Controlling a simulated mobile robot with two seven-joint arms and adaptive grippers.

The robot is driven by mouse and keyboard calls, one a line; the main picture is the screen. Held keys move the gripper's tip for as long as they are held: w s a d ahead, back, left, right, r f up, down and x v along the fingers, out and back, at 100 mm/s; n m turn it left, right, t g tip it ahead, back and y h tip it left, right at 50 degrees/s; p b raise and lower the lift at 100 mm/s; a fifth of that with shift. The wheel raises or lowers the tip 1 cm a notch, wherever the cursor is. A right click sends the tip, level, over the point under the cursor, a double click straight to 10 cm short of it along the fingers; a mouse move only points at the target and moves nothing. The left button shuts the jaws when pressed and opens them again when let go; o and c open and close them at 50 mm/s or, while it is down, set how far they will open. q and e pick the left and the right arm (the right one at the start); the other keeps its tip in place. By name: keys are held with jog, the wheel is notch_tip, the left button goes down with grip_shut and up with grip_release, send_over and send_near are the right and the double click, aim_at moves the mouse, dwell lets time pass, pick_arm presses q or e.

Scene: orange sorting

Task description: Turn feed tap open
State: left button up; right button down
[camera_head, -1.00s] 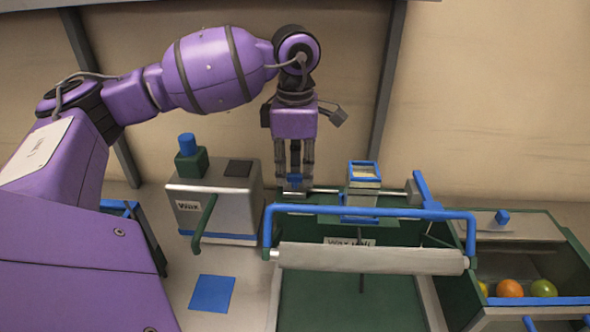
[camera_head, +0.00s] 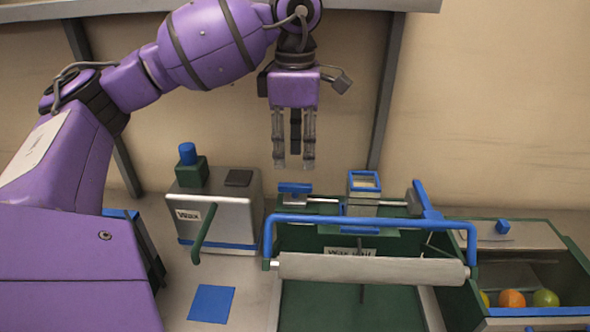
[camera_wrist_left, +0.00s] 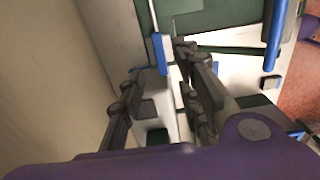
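The feed tap appears to be the short blue handle (camera_head: 295,188) at the left end of a thin metal pipe (camera_head: 325,201), at the back of the green wax unit. The handle lies left to right, roughly in line with the pipe. My left gripper (camera_head: 294,166) points down just above the handle, apart from it, with its fingers spread and nothing between them. In the left wrist view a blue bar, likely the same handle (camera_wrist_left: 160,53), shows beyond the fingertips. My right gripper is not in view.
A grey wax box (camera_head: 219,215) with a green lever stands to the left. A blue-framed roller (camera_head: 370,267) crosses the front of the wax unit. A green bin (camera_head: 572,262) with several fruits is at the right. A blue square (camera_head: 211,303) lies on the table.

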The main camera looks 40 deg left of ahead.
pick_arm(q)
jog(key=shift+r, duration=2.2)
